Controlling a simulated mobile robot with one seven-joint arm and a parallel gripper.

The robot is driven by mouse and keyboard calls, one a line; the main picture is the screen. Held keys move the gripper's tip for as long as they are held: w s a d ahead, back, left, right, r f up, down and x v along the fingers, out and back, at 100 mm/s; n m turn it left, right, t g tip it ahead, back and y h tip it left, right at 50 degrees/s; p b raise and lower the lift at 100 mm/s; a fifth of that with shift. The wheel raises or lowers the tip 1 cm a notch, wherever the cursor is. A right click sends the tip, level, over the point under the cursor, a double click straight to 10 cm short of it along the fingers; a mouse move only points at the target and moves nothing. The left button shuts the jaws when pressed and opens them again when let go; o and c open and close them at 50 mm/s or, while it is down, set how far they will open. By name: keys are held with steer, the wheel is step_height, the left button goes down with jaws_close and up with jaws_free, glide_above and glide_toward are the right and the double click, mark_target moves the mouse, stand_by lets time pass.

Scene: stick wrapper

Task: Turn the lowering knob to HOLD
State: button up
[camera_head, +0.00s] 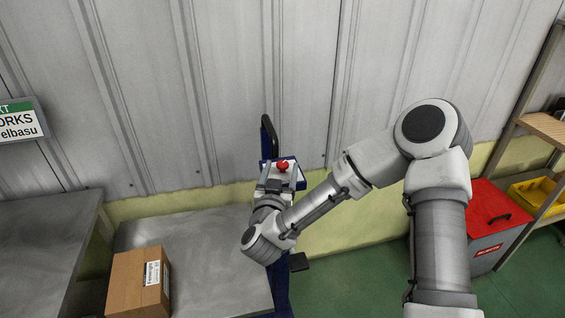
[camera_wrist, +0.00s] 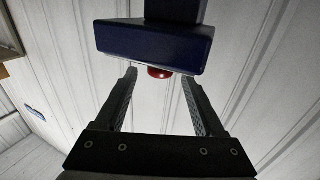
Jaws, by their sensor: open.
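A red round knob (camera_head: 283,166) sits on a pale panel on the blue head (camera_head: 300,183) of the stick wrapper, near the wall. I cannot read any HOLD mark or tell its setting. In the wrist view the red knob (camera_wrist: 159,73) shows partly, under the edge of the dark blue housing (camera_wrist: 155,42), which hides the rest of it. My gripper (camera_head: 280,173) is at the panel, its fingers spread. In the wrist view my gripper (camera_wrist: 159,78) is open, with the knob showing between the fingertips and a gap on each side.
A cardboard box (camera_head: 138,283) stands on the metal table (camera_head: 205,245) at the lower left. A black handle (camera_head: 268,135) rises behind the head. A red-lidded bin (camera_head: 495,222) and a shelf with a yellow tray (camera_head: 540,195) are at the right.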

steer(key=shift+w+d, duration=0.15)
steer(key=shift+w, duration=1.3)
steer(key=shift+c, duration=0.3)
jaws_close()
